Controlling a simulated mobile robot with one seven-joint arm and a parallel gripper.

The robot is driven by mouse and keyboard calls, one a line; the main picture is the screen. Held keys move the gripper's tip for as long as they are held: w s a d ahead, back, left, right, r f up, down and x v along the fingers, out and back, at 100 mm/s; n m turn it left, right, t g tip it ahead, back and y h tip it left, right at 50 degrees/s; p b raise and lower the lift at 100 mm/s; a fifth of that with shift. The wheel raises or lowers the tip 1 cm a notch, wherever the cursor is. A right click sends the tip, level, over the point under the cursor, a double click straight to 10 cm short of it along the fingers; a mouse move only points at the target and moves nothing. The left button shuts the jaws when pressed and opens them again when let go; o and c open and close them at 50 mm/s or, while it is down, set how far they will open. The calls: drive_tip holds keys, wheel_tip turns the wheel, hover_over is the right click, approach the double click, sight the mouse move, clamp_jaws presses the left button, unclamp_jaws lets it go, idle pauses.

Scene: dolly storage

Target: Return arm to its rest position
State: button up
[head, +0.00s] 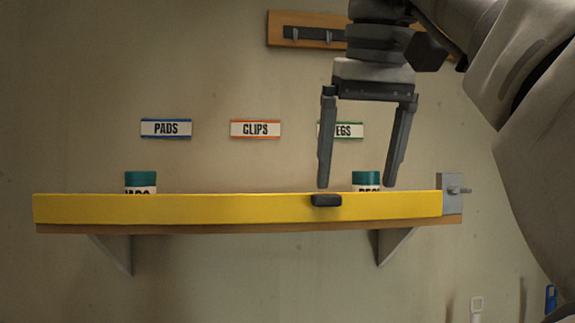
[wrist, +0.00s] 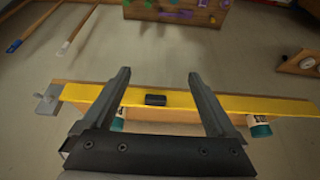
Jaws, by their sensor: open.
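My gripper (head: 356,187) is open and empty, pointing down with its fingertips just above the shelf's yellow front bar. In the wrist view, its fingers (wrist: 157,73) reach towards the yellow bar (wrist: 215,102), and the bar's dark handle (wrist: 155,99) shows between them. In the head view, the handle (head: 326,200) sits right of the middle of the bar (head: 200,208). A teal-lidded canister (head: 366,178) shows between my fingers, behind the bar. Another teal-lidded canister (head: 141,178) stands at the left. The bar hides their lower parts.
The bar runs along a wooden shelf (head: 250,226), with a grey latch (head: 452,190) at its right end. Wall labels read PADS (head: 166,128), CLIPS (head: 255,129) and a partly covered EGS (head: 350,130). A hook rail (head: 300,34) is behind my arm. The shelf's middle looks clear.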

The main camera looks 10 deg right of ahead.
drive_tip(key=shift+f, duration=0.15)
drive_tip(key=s+f+b, duration=0.1)
drive_tip(key=s+f, duration=0.1)
drive_tip(key=f, duration=1.1)
drive_tip(key=s+f+b, duration=0.1)
drive_tip(key=s+f, duration=0.2)
drive_tip(key=f, duration=1.1)
drive_tip(key=s+f+b, duration=0.1)
drive_tip(key=s+f, duration=0.2)
drive_tip(key=f, duration=1.1)
drive_tip(key=shift+s+t+b, duration=0.25)
drive_tip(key=shift+t+b, duration=0.1)
drive_tip(key=shift+t, duration=0.05)
